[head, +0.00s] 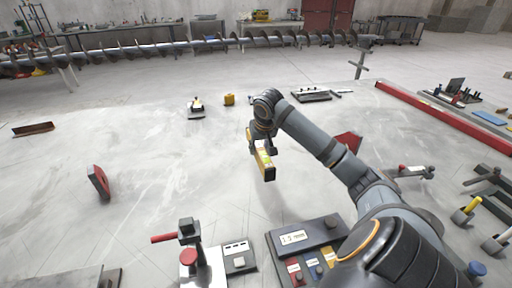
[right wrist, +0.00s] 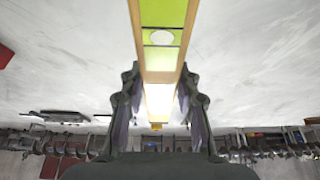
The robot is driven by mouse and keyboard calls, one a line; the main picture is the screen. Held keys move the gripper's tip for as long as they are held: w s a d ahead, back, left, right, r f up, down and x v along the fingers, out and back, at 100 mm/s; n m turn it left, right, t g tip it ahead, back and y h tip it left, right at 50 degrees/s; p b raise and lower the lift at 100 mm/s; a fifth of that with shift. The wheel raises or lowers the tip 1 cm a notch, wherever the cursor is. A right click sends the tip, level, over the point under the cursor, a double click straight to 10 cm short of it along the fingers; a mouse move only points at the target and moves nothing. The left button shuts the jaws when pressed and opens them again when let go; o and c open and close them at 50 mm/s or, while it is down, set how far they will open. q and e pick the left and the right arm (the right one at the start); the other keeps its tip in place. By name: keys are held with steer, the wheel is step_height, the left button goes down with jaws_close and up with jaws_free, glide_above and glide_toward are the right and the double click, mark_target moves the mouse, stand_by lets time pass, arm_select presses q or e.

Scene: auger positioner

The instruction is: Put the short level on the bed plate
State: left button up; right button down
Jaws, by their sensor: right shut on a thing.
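The short level (head: 265,165) is a yellow bar with a bright green face. My right gripper (head: 262,146) is shut on it and holds it above the wide grey surface. In the right wrist view the level (right wrist: 163,38) runs between the two fingers of my right gripper (right wrist: 159,85), with a pale oval window in its green face. In the head view its near end points down toward the camera. The wide grey, scuffed surface (head: 190,150) looks like the bed plate and is mostly bare below the level. My left gripper is not in view.
A yellow block (head: 229,99) and a small device (head: 196,108) stand toward the back. A red-faced wedge (head: 98,182) is at left. A clamp with red handle (head: 188,237) and a control box (head: 303,240) are in front. A long red rail (head: 440,112) lies at right.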

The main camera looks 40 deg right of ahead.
mark_target(258, 143)
steer(key=shift+s+a+r, duration=0.1)
steer(key=shift+s+a, duration=0.05)
step_height(258, 143, up, 6)
steer(key=p, duration=0.6)
steer(key=shift+f, duration=0.2)
steer(key=shift+f+b, duration=0.1)
steer(key=shift+b, duration=0.2)
